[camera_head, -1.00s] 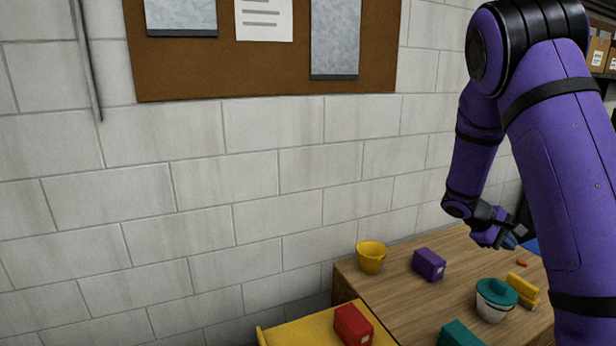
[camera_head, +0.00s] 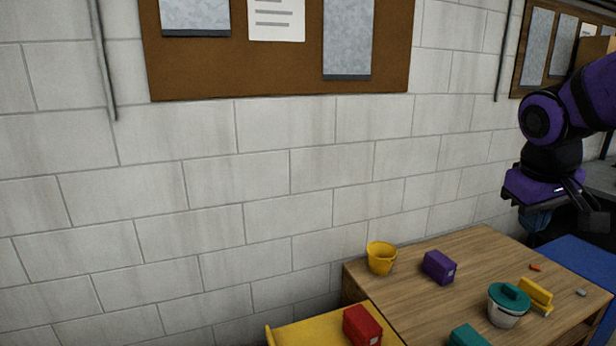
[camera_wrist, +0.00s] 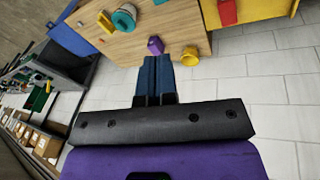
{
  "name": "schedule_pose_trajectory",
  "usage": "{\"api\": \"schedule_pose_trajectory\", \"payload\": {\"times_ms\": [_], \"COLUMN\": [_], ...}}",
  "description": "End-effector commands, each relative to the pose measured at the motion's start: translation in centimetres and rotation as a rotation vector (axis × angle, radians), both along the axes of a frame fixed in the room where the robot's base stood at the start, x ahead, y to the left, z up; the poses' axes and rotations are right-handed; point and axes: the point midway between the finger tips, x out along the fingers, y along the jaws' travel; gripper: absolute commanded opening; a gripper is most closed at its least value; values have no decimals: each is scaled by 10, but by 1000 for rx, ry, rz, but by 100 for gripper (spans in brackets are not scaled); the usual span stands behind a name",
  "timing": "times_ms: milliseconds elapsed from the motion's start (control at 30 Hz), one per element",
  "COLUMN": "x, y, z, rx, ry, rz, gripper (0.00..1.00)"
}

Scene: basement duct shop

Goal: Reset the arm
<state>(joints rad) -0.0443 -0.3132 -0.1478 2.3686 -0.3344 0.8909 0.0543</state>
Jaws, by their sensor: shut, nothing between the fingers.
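My purple arm is at the right of the head view, folded back above the blue surface beside the wooden table. My gripper (camera_wrist: 157,62) shows in the wrist view with its two dark blue fingers together and nothing between them. In the head view its end (camera_head: 537,222) is partly seen, raised behind the table's far right corner. It is clear of every object on the table.
A red box (camera_head: 362,325) is on a yellow surface (camera_head: 310,332). A block wall stands behind.

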Motion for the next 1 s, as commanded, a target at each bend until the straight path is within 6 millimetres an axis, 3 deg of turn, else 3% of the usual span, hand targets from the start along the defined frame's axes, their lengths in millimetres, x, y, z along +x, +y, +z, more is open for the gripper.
{"api": "schedule_pose_trajectory", "payload": {"times_ms": [200, 500, 700, 1000], "x": [-49, -102, -114, -114], "y": [36, 74, 83, 83], "z": [23, 35, 36, 36], "rx": [109, 217, 241, 242], "ry": [-121, -245, -270, -270], "rz": [2, 19, 23, 24], "gripper": [0, 0, 0, 0]}}
